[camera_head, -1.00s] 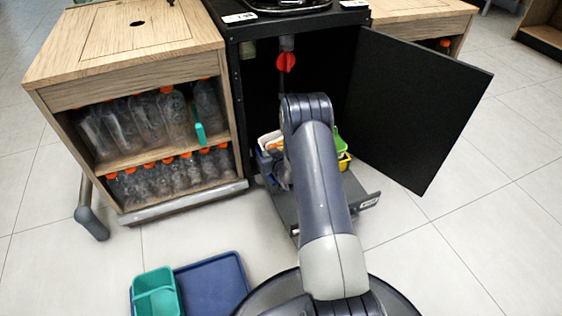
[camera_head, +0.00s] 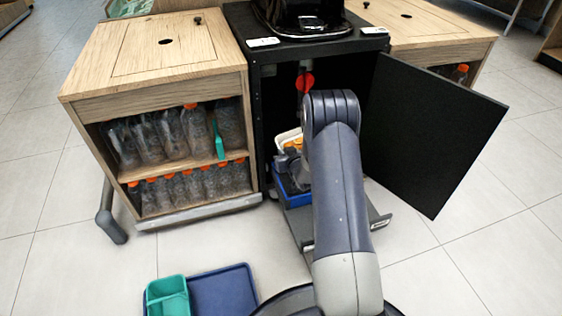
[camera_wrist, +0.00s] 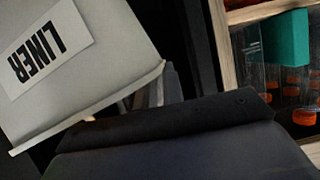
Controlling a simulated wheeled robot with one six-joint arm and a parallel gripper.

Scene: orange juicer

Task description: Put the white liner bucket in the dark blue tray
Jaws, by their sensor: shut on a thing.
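The white liner bucket (camera_head: 287,138) shows partly beside my arm at the front of the open black cabinet. In the wrist view it fills the upper left, slanted in that picture, with its LINER label (camera_wrist: 48,55). My gripper (camera_wrist: 150,97) is shut on the bucket at its rim; the exact contact is partly hidden by the dark gripper body. In the head view my arm hides most of the gripper. The dark blue tray (camera_head: 225,292) lies on the floor at the front left, with its right part bare.
A teal divided bin (camera_head: 168,299) sits on the tray's left side. A blue bin (camera_head: 292,198) with orange things is below the bucket, over a pulled-out grey shelf (camera_head: 303,232). The open black door (camera_head: 430,135) is at right; a bottle cabinet (camera_head: 160,100) is at left.

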